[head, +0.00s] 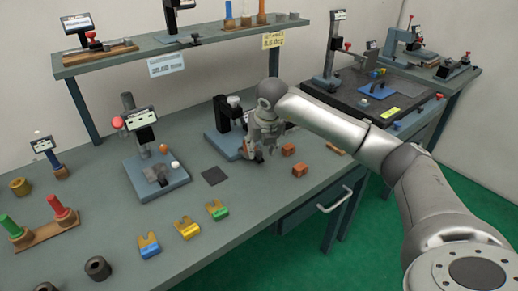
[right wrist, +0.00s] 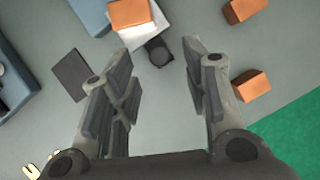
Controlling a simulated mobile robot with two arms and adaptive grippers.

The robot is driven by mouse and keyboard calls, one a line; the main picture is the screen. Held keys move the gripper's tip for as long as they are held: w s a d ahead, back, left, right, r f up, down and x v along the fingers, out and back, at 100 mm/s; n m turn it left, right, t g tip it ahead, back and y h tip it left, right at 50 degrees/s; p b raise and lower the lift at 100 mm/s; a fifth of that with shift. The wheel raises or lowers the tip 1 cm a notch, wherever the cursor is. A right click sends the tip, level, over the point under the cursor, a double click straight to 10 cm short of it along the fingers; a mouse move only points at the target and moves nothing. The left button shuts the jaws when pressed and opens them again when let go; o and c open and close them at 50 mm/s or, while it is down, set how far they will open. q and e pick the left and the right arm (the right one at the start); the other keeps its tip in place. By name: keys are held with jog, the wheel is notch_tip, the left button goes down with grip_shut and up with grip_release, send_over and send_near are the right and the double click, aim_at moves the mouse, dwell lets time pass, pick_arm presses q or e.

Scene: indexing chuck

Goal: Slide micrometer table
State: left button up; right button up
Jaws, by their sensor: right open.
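My right gripper (head: 258,150) is over the bench, in front of a black upright instrument on a blue base (head: 222,143). In the right wrist view its two fingers (right wrist: 155,62) are spread apart with nothing between the pads. Just beyond the fingertips is a dark round knob (right wrist: 159,51), in line with the gap. It sticks out from a pale plate (right wrist: 143,36) that carries an orange block (right wrist: 131,13); this looks like the micrometer table. Contact with the knob cannot be told. In the head view the gripper hides most of this part. My left gripper does not show.
Two loose orange blocks (head: 299,170) lie to the right of the gripper. A dark flat square (head: 215,176) lies to its left. Another gauge stand on a blue base (head: 180,181) and several coloured V-shaped blocks (head: 187,228) stand further left. A shelf (head: 215,35) runs behind.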

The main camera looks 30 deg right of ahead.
jog(key=shift+x, duration=1.3)
jog(key=c, duration=0.4)
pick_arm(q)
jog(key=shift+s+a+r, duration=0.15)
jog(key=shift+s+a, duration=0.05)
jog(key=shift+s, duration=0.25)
pick_arm(e)
grip_shut()
